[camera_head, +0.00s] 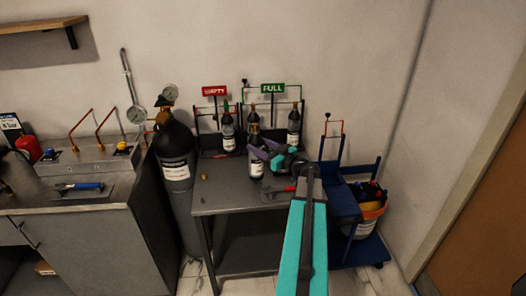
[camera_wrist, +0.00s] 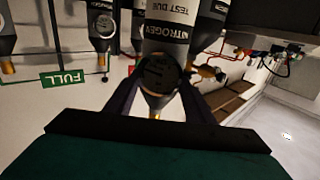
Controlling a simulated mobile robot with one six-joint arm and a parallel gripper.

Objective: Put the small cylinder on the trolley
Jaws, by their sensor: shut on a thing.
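A small dark cylinder with a white label (camera_head: 257,168) is upright at the table's middle. My gripper (camera_head: 264,153) is shut on it near its neck. I cannot tell whether its base touches the table. In the wrist view my gripper (camera_wrist: 160,98) has a finger on each side of the cylinder's dark shoulder (camera_wrist: 158,72), and its label reads NITROGEN and TEST DUE. The blue trolley (camera_head: 344,204) stands on the floor right of the table, partly hidden by my arm.
Other small cylinders stand at the EMPTY sign (camera_head: 215,91) and FULL sign (camera_head: 272,88) racks, one (camera_head: 294,126) on the right. A red-handled tool (camera_head: 281,190) and a brass fitting (camera_head: 204,176) lie on the table (camera_head: 225,199). A large black cylinder (camera_head: 174,145) stands left.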

